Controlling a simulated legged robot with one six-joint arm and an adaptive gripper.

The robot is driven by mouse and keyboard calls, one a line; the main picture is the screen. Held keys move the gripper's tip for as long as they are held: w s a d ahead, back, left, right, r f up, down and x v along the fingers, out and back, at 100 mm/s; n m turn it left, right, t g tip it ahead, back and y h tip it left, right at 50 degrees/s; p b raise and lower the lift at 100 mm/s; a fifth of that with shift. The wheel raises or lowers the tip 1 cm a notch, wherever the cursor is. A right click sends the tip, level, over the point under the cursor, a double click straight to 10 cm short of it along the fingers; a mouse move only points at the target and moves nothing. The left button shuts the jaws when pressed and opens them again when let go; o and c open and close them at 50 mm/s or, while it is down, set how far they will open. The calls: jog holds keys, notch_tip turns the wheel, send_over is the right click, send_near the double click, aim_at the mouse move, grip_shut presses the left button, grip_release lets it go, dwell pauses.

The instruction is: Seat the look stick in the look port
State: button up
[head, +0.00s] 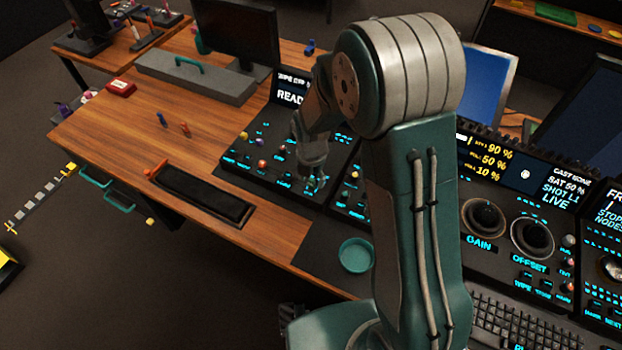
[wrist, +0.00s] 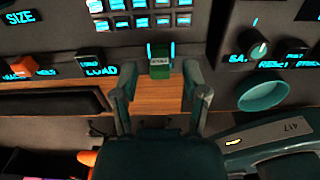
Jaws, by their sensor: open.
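My gripper (head: 314,178) hangs over the dark control panel in the head view, low near its right part. In the wrist view my gripper (wrist: 160,72) is open, its two fingers spread apart. A small green block with a pale label (wrist: 160,66) shows between the fingertips at the panel's front edge, with cyan-lit strips behind it. Neither finger visibly touches it. Its label is too small to read, so I cannot tell whether it is the look stick or the look port. A blue peg (head: 162,119) and an orange-brown peg (head: 185,129) stand on the wooden desk.
A black padded rest (head: 190,195) lies along the desk's front. A teal round dish (head: 356,255) is right of it, also in the wrist view (wrist: 264,92). Knobs, lit keys and two trackballs fill the panels. The desk's left part has free room.

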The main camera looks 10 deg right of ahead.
notch_tip(320, 180, up, 11)
notch_tip(320, 180, up, 8)
jog(key=m+t, duration=0.2)
jog(key=m, duration=0.6)
send_over(311, 179)
jog(key=s+d, duration=0.4)
jog(key=s, duration=0.1)
jog(key=s+d+r+m+t, duration=0.1)
jog(key=s+d+r+m, duration=0.1)
jog(key=s+r+m, duration=0.2)
jog(key=s+d+r+m+t, duration=0.2)
jog(key=s+m, duration=0.9)
jog(key=m, duration=0.6)
notch_tip(311, 179, up, 2)
jog(key=shift+s+d+r+t, duration=0.15)
jog(key=shift+d+t, duration=0.15)
jog(key=shift+d, duration=0.35)
